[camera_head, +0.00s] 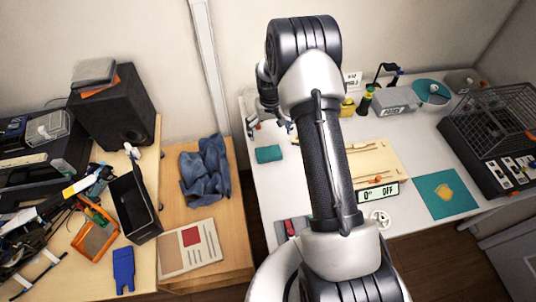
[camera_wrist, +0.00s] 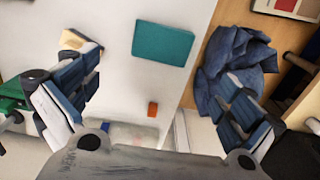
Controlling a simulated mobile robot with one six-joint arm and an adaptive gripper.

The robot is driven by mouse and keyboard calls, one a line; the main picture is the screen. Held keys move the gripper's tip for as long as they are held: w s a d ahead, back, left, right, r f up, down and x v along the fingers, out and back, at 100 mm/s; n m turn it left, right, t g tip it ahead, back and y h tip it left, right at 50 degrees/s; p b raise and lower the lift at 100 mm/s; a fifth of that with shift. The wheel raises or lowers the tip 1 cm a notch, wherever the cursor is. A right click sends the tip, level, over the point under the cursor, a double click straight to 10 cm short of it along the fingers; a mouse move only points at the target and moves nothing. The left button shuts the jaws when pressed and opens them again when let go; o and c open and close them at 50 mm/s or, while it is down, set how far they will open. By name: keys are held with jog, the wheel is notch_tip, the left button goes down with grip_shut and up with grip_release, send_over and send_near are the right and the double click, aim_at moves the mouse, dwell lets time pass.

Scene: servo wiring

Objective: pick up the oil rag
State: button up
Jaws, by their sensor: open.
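A crumpled dark blue cloth, the most rag-like thing in view, lies on the wooden top (camera_head: 211,245) left of the white table. In the camera_head view the cloth (camera_head: 205,170) is in full sight. In the camera_wrist view the cloth (camera_wrist: 228,65) is at the right, partly covered by the right finger. My gripper (camera_head: 270,122) is over the left part of the white table, to the right of the cloth and apart from it. In the camera_wrist view my gripper (camera_wrist: 162,75) has its fingers wide apart with nothing between them.
A flat teal block or folded cloth (camera_head: 268,154) lies on the white table (camera_head: 262,195) near my gripper; it also shows in the camera_wrist view (camera_wrist: 164,43). A printed sheet (camera_head: 190,248) lies below the blue cloth. A black open box (camera_head: 134,205) stands left of it.

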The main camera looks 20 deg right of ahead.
aim_at(269, 152)
jog(key=f+b, duration=0.2)
jog(key=f, duration=1)
jog(key=shift+a, duration=0.2)
jog(key=shift+c, duration=0.2)
jog(key=c, duration=0.8)
